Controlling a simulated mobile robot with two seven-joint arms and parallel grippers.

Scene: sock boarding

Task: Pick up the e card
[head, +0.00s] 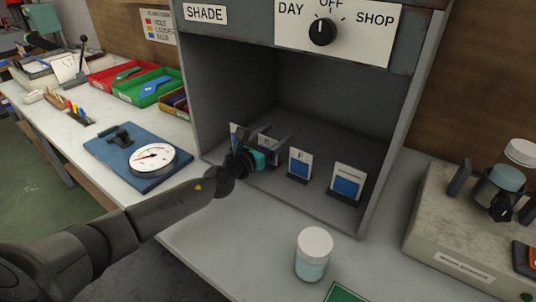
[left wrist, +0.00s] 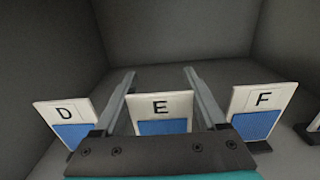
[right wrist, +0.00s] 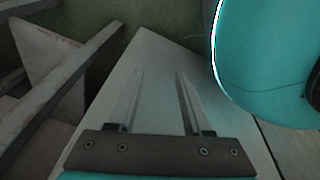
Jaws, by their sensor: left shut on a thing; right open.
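The E card (left wrist: 162,106), white with a black E over a blue patch, stands between the D card (left wrist: 66,120) and the F card (left wrist: 262,112) in the left wrist view. My left gripper (left wrist: 160,74) is shut on the E card, one finger along each side. In the head view the left gripper (head: 276,142) reaches into the grey booth and hides most of the E card. The F card (head: 300,163) stands just to its right there. My right gripper (right wrist: 158,74) is open and empty in the right wrist view.
Another blue-patched card (head: 347,182) stands farther right. A lidded jar (head: 312,255) stands in front, and a blue scale with a dial (head: 130,165) sits left of the booth.

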